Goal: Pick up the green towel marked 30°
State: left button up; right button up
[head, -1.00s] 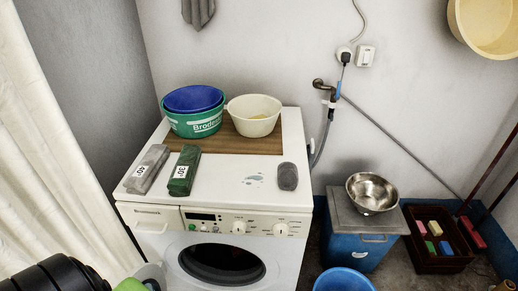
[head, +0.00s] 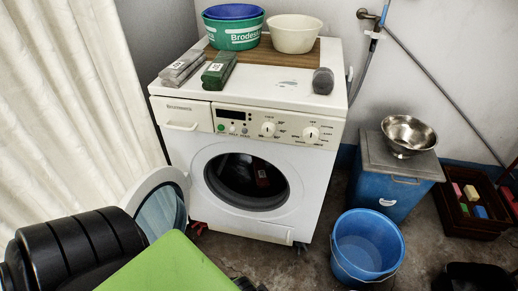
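The green towel (head: 221,66), a dark green folded bundle with a white label, lies on the left part of the washing machine's white top (head: 275,96). The label reads 30° in the earlier frame; now it is too small to read surely. A grey folded towel (head: 178,70) with a white label lies just left of it, close beside it. Nothing covers the green towel. Neither gripper can be made out. A black ribbed part and a green part, probably of my own arm, fill the lower left, well below the towel.
A green basin (head: 233,36) holding a blue one and a cream bowl (head: 296,36) stand behind the towels. A grey object (head: 323,81) lies at right. The round door (head: 160,205) stands open. A blue bucket (head: 366,248) and a blue bin (head: 390,185) stand right.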

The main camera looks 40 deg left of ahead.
aim_at(215, 77)
jog(key=u, duration=1.55)
jog(key=i+l+u, duration=0.2)
jog(key=i, duration=0.2)
jog(key=i+l+u, duration=0.2)
jog(key=i, duration=0.2)
